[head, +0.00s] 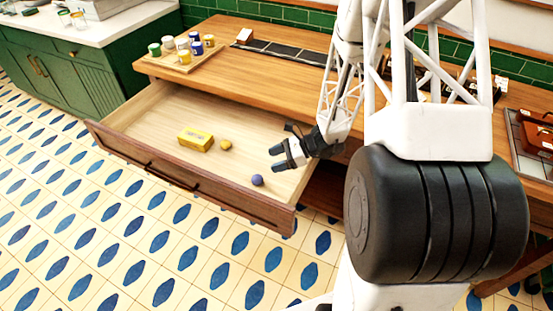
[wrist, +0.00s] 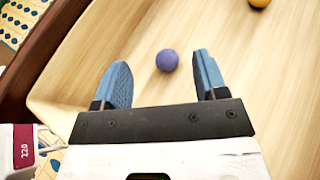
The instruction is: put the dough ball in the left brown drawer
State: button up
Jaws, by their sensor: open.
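The brown drawer (head: 225,198) is pulled out from under the wooden counter, its pale floor showing. A small purple-blue ball (head: 257,180) lies on that floor near the front right corner. A small yellow lump (head: 226,145) lies farther left, beside a yellow box (head: 195,139). Which of the two round things is the dough ball, I cannot tell for sure. My gripper (head: 279,156) is open and empty above the drawer, close to the purple ball. In the wrist view the purple ball (wrist: 167,60) shows between the blue fingertips (wrist: 161,66), not gripped.
The wooden counter (head: 240,60) carries a tray (head: 178,63) of several small pots at its left end. A green cabinet (head: 60,75) with a pale top stands at the far left. The blue-patterned tiled floor (head: 100,240) in front is clear.

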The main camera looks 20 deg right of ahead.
jog(key=shift+r, duration=0.1)
jog(key=s+a+r+n+g+h, duration=0.25)
jog(key=s+r+n, duration=0.3)
jog(key=r, duration=0.35)
jog(key=s+a+r+n+g+h, duration=0.2)
jog(key=s+a+r+n+h, duration=0.1)
jog(key=s+r+n, duration=0.4)
jog(key=s+d+r+n+t+h, duration=0.2)
jog(key=s+r+n+t+h, duration=0.2)
jog(key=s+r, duration=1)
jog(key=shift+s+r+n+h, duration=0.35)
jog(key=shift+r+n+h, duration=0.6)
jog(key=shift+n+h, duration=0.9)
jog(key=shift+t, duration=0.25)
